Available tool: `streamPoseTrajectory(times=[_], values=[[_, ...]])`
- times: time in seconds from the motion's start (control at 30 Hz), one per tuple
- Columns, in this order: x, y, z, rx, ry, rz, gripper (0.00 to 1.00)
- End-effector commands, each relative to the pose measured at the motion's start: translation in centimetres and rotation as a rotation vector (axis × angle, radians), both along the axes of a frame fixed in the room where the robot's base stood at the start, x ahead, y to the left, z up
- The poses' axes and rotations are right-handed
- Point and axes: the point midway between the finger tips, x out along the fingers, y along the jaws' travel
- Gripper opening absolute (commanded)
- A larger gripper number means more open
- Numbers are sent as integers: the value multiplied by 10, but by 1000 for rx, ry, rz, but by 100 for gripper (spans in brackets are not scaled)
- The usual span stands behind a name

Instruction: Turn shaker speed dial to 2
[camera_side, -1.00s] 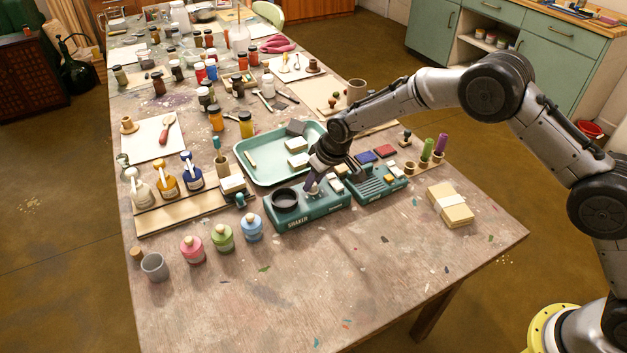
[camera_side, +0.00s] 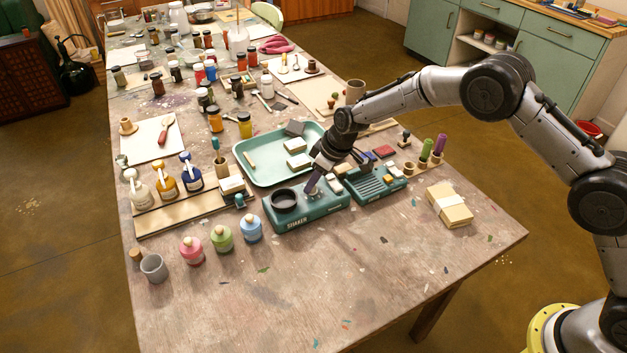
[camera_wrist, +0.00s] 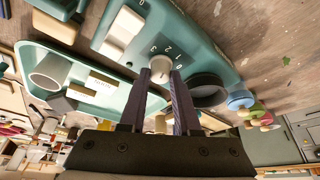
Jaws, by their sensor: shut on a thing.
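The teal shaker (camera_side: 322,211) sits near the front middle of the table, with a dark round cup (camera_side: 284,199) on its left end. Its pale speed dial (camera_wrist: 160,66) shows in the wrist view, with printed numbers (camera_wrist: 167,51) in an arc beside it. My gripper (camera_wrist: 161,75) is shut on the dial, one finger on each side. In the side view my gripper (camera_side: 311,186) points down at the shaker and mostly hides the dial. I cannot tell exactly which number the dial's mark points to.
A white switch (camera_wrist: 123,33) is beside the dial on the shaker. A second teal device (camera_side: 375,184) stands just right of the shaker, and a mint tray (camera_side: 262,178) lies behind it. Pink, green and blue bottles (camera_side: 222,239) stand at left.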

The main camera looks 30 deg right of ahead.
Motion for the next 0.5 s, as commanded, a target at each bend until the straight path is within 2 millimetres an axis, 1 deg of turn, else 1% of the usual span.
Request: streamPoseTrajectory(times=[0.1, 0.13, 0.2, 0.3, 0.5], values=[[-1, -1, -1, -1, 4, -1, 0], [-1, -1, -1, -1, 4, -1, 33], [-1, -1, -1, -1, 4, -1, 45], [-1, -1, 0, -1, 3, -1, 61], [0, 0, 0, -1, 2, -1, 61]])
